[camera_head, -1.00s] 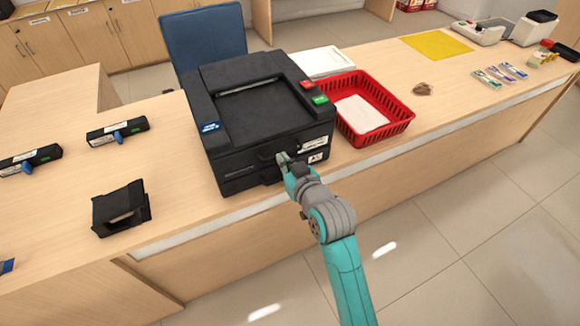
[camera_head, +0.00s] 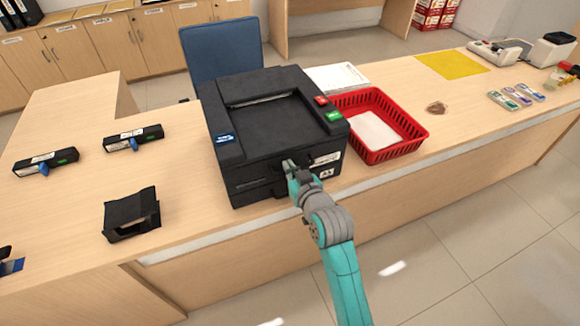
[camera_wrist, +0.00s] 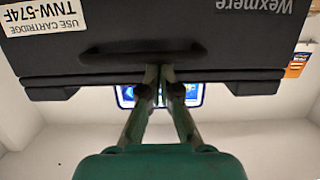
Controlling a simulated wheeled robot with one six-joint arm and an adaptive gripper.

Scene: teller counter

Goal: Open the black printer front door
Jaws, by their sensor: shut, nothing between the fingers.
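The black printer (camera_head: 275,125) stands on the counter, its front face toward me. Its front door (camera_head: 255,180) looks shut, with white labels at its right side. In the wrist view, turned upside down, the door's front (camera_wrist: 215,55) fills the upper part, with a cartridge label and a dark slot-like handle (camera_wrist: 155,50). My gripper (camera_head: 289,166) is at the middle of the printer's front. In the wrist view my gripper (camera_wrist: 160,72) has its fingertips together at the handle's edge, with nothing seen between them. I cannot tell whether they touch it or hook behind it.
A red basket (camera_head: 385,125) holding white paper stands close to the printer's right. A black open holder (camera_head: 131,214) and two black cartridges (camera_head: 134,138) lie to the left. A blue chair (camera_head: 222,50) is behind. The floor in front of the counter is clear.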

